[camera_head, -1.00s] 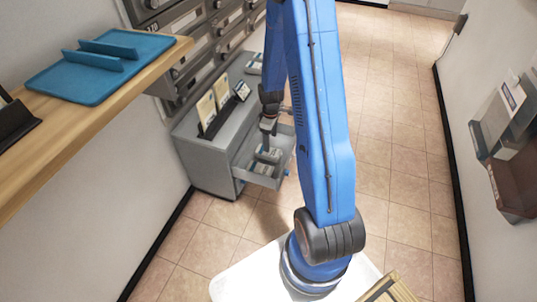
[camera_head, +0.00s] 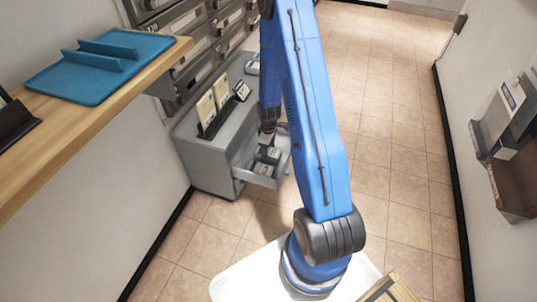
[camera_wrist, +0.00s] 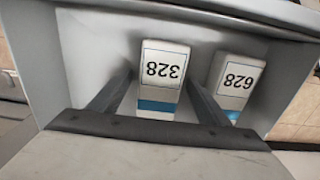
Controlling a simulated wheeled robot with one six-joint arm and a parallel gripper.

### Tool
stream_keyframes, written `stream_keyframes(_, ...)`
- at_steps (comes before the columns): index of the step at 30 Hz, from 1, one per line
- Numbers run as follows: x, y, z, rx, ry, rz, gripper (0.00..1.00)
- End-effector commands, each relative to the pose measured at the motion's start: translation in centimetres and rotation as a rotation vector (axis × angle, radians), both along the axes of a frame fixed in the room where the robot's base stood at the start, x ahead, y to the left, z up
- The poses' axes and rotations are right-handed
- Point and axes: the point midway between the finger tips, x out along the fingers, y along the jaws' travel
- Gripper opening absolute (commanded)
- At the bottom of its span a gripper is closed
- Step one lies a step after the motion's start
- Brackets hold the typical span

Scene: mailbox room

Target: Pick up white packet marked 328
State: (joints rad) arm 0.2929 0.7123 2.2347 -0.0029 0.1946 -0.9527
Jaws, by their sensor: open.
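The white packet marked 328 (camera_wrist: 162,80) shows in the wrist view, its number upside down and a blue band across it. It is in an open grey drawer (camera_wrist: 85,50). My gripper (camera_wrist: 160,88) is open, with one dark finger on each side of this packet. I cannot tell whether either finger touches it. In the head view my gripper (camera_head: 267,138) is at the open drawer (camera_head: 245,176), partly hidden by my arm. The packets in the drawer are too small to read there.
A second white packet marked 628 (camera_wrist: 236,85) stands right of the right finger. The drawer walls are close around. On the grey cabinet (camera_head: 205,165) is a black holder with cards (camera_head: 207,112). A wooden shelf (camera_head: 110,100) with a blue tray (camera_head: 85,75) is left. Tiled floor is clear right.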

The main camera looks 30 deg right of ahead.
Motion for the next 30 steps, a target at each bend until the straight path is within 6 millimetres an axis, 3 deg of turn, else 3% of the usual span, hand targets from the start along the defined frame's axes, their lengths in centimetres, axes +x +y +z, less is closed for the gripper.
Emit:
stream_keyframes(6,0.0,0.0,-0.1,-0.001,-0.001,0.0,0.7)
stream_keyframes(8,0.0,0.0,-0.1,-0.001,-0.001,0.0,0.58)
stream_keyframes(12,0.0,0.0,-0.1,0.0,0.0,0.0,0.25)
stream_keyframes(13,0.0,0.0,-0.1,0.0,0.0,0.0,0.23)
stream_keyframes(23,0.0,0.0,0.3,0.0,-0.001,0.0,0.23)
stream_keyframes(30,0.1,0.0,3.2,-0.001,-0.003,0.0,0.23)
